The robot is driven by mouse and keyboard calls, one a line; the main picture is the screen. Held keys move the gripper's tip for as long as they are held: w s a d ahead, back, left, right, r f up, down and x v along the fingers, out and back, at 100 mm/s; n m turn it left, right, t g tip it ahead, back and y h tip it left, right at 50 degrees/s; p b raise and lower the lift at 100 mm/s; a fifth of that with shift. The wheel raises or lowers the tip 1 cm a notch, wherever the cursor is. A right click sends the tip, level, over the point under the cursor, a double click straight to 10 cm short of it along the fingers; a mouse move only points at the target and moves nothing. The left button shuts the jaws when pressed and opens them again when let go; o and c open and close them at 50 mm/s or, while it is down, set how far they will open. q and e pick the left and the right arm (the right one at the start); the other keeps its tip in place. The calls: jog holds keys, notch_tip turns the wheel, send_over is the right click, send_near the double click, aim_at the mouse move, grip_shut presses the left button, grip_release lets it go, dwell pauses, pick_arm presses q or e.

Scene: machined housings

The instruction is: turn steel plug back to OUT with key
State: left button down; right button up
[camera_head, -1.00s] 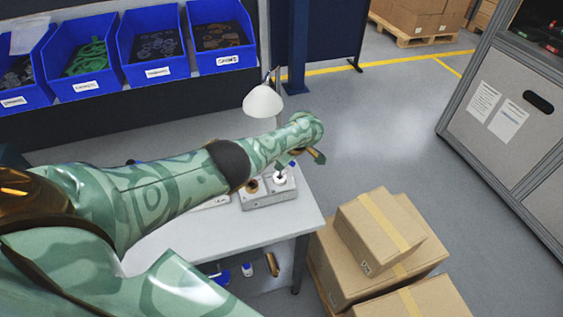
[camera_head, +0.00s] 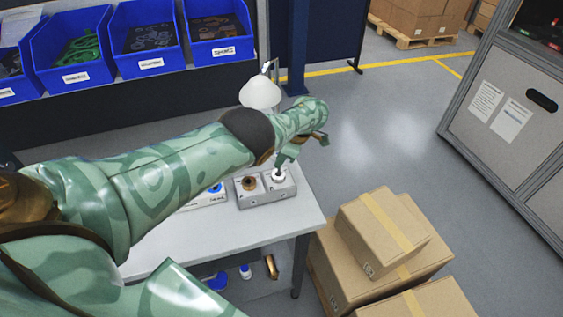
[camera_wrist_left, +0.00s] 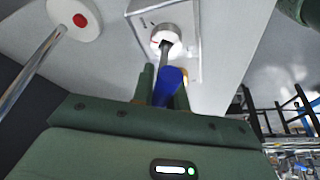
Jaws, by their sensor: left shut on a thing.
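The grey metal housing (camera_head: 262,196) sits near the right end of the table. It bears a brass-coloured plug (camera_head: 249,184) on the left and the pale steel plug (camera_head: 280,175) on the right. My left gripper (camera_head: 284,158) points down over the steel plug. In the left wrist view its fingers (camera_wrist_left: 163,88) are shut on the blue handle of the key (camera_wrist_left: 172,84). My right gripper is out of view.
A white lamp (camera_head: 259,94) stands behind the housing; its round base with a red button (camera_wrist_left: 80,19) is close by in the wrist view. A white box with a blue plug (camera_head: 216,189) is left of the housing. Stacked cartons (camera_head: 380,235) stand right of the table (camera_head: 190,238).

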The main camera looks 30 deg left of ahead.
pick_arm(q)
jog(key=shift+d+f, duration=0.1)
jog(key=shift+d, duration=0.05)
jog(key=shift+n, duration=0.3)
jog(key=shift+f+n+g+h+b, duration=0.25)
jog(key=shift+n+b, duration=0.35)
jog(key=shift+b, duration=0.6)
jog(key=shift+r+n+b, duration=0.1)
jog(key=shift+n+b, duration=0.3)
jog(key=shift+r+n+g, duration=0.15)
jog(key=shift+n+g, duration=0.1)
jog(key=shift+n, duration=0.05)
jog(key=shift+r, duration=0.1)
jog(key=c, duration=1.3)
grip_release()
